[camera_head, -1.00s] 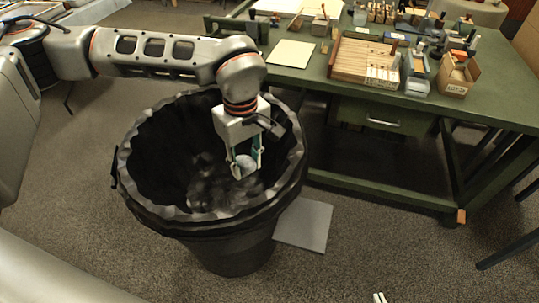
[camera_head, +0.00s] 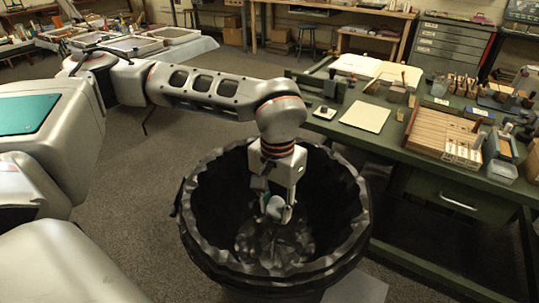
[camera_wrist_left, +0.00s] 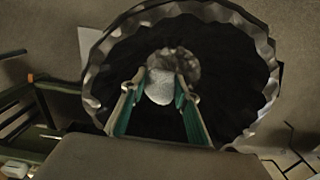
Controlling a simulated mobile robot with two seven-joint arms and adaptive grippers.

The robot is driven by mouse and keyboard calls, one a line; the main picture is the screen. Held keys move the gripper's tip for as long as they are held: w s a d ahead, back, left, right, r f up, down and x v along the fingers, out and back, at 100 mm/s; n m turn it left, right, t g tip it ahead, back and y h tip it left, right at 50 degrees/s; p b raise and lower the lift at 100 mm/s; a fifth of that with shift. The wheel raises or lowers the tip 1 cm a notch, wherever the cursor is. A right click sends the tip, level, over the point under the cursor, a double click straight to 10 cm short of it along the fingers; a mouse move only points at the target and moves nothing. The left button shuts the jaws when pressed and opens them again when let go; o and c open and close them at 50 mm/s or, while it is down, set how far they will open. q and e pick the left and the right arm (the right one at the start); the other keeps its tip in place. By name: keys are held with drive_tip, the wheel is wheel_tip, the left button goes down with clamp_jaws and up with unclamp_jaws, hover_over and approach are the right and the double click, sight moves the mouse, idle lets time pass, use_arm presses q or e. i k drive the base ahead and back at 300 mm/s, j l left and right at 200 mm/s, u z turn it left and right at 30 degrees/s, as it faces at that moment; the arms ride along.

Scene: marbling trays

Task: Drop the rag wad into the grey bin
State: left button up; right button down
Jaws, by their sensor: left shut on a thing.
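The rag wad (camera_head: 275,206) is a small pale grey lump between the fingertips of my left gripper (camera_head: 277,211). The left wrist view also shows the wad (camera_wrist_left: 160,90), pinched between the teal-lined fingers of the same gripper (camera_wrist_left: 160,82). The bin (camera_head: 362,215) is a large round tub with a crumpled black liner folded over its rim. My left gripper points down inside the outline of its mouth, and the dark inside (camera_wrist_left: 215,90) lies beyond the wad. The wad's exact height against the rim is hard to tell. My right gripper is not visible.
A green workbench (camera_head: 375,141) stands right of the bin, with paper, wooden trays and small tools on it. A grey flat piece (camera_head: 355,288) lies on the floor by the bin. Shelves and a drawer cabinet (camera_head: 440,50) stand at the back. Carpet at left is clear.

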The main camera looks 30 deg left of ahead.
sight(271, 238)
drive_tip(key=j+z, duration=0.35)
drive_tip(key=j, duration=1.4)
